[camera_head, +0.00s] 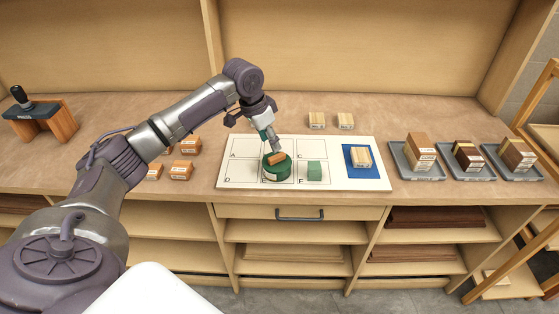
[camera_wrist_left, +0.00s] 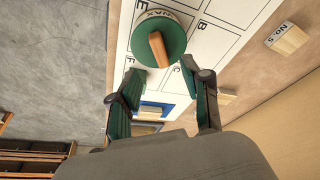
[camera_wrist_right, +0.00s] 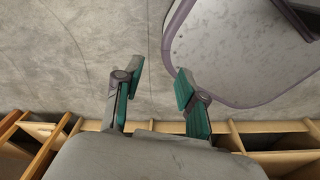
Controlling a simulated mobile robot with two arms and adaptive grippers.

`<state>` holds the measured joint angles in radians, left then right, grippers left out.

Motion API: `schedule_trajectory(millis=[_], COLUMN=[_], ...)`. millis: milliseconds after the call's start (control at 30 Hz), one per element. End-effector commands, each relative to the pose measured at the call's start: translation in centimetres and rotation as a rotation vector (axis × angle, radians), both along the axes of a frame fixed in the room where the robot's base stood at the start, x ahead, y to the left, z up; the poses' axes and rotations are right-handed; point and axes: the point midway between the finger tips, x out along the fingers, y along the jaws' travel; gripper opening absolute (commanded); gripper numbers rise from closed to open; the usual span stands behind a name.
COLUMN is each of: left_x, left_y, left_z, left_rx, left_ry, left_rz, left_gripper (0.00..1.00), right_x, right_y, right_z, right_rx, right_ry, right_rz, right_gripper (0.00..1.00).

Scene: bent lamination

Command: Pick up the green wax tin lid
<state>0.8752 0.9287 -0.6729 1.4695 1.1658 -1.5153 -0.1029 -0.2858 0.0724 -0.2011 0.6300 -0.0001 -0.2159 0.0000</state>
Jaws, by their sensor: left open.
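The green wax tin lid (camera_head: 284,166) is round with an orange-brown wooden bar handle (camera_head: 276,158) on top. It sits on the wax tin (camera_head: 277,177) on the white lettered board, around cell E. In the left wrist view the lid (camera_wrist_left: 172,50) and its handle (camera_wrist_left: 159,49) lie ahead of the fingers. My left gripper (camera_head: 275,146) is open, just above the lid and apart from it as far as I can tell; it also shows in the left wrist view (camera_wrist_left: 160,80). My right gripper (camera_wrist_right: 153,78) is open and empty over the floor.
Grey trays (camera_head: 407,171) with stacked blocks stand right. Small orange blocks (camera_head: 181,171) lie left, and a press (camera_head: 41,118) stands far left.

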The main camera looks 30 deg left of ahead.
Motion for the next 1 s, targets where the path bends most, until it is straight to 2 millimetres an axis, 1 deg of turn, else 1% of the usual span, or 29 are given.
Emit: schedule_trajectory(millis=[33, 100, 233, 333, 400, 500, 600, 700, 867, 967, 1000], left_x=[0.2, 0.4, 0.6, 0.9, 1.2, 1.7, 1.9, 2.1, 2.0, 2.0, 2.0], left_y=[-0.1, -0.2, -0.3, -0.4, -0.4, -0.6, -0.7, -0.7, -0.7, -0.7, -0.7], left_z=[-0.7, -1.3, -2.0, -3.0, -4.0, -5.5, -6.5, -6.9, -6.9, -6.9, -6.9], left_rx=[-0.001, -0.001, -0.001, -0.001, -0.001, -0.001, 0.0, 0.0, 0.0, 0.0, 0.0], left_ry=[0.004, 0.001, 0.0, 0.004, 0.004, 0.003, 0.001, 0.0, 0.0, 0.0, 0.0], left_rz=[0.0, 0.001, 0.0, -0.001, 0.0, 0.0, -0.001, -0.001, -0.001, -0.001, -0.001], left_gripper=[0.48, 0.48, 0.48, 0.48, 0.48, 0.48, 0.48, 0.48, 0.48, 0.33, 0.26], right_x=[-0.2, -0.5, -1.6, -2.4, -2.6, -2.6, -2.4, -2.1, -1.6, -1.6, -1.6], right_y=[-0.1, -0.2, -0.5, -0.8, -0.9, -1.0, -1.0, -1.0, -0.9, -0.9, -0.9], right_z=[0.2, 0.2, 0.3, 0.9, 1.5, 1.8, 1.9, 1.9, 1.9, 1.9, 1.9], right_rx=[-0.001, -0.003, -0.008, -0.012, -0.012, -0.013, -0.014, -0.014, -0.013, -0.013, -0.013], right_ry=[0.003, 0.009, 0.025, 0.037, 0.041, 0.04, 0.038, 0.033, 0.026, 0.026, 0.026], right_rz=[0.0, 0.001, 0.001, 0.002, 0.002, 0.002, 0.002, 0.002, 0.001, 0.001, 0.001], right_gripper=[0.4, 0.4, 0.4, 0.4, 0.4, 0.4, 0.4, 0.4, 0.4, 0.4, 0.4])
